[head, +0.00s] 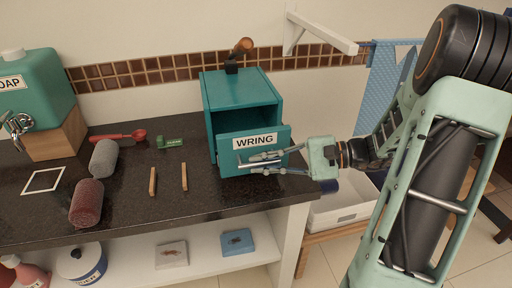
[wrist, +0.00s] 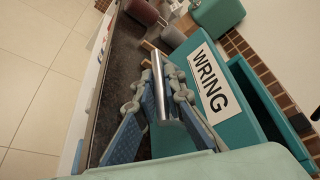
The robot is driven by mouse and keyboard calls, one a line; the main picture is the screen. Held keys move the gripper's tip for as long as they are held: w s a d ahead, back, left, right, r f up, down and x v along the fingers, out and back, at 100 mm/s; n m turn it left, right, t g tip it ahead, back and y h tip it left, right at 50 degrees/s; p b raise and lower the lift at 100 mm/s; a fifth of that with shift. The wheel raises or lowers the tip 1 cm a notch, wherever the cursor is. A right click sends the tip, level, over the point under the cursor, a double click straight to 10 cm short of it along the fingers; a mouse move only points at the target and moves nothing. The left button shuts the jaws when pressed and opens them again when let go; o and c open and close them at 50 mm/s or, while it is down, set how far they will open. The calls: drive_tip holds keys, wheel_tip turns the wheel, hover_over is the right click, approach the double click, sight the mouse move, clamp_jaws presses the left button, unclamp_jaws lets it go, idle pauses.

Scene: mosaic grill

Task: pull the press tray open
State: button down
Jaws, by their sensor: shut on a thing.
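The press is a teal box (head: 240,92) on the dark counter with a wooden-knobbed handle on top. Its tray (head: 229,159) has a front marked WRING and stands out from the box, with a gap behind the front's top edge. In the wrist view the tray front (wrist: 223,122) fills the right, with the open gap beyond it. A silver bar handle (wrist: 172,88) runs along the tray front. My gripper (head: 258,169) comes from the right and is shut on this bar; the wrist view shows its fingers (wrist: 162,95) on both sides of it.
Two wooden strips (head: 184,177) lie left of the tray. A grey roll (head: 103,158), a dark red roll (head: 87,203), a red spoon (head: 119,137) and a green tag (head: 170,143) lie farther left. The soap dispenser (head: 45,85) stands far left. The counter before the tray is clear.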

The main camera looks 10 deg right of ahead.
drive_tip(key=shift+s, duration=1.2)
drive_tip(key=c, duration=2)
unclamp_jaws()
drive_tip(key=v, duration=1.2)
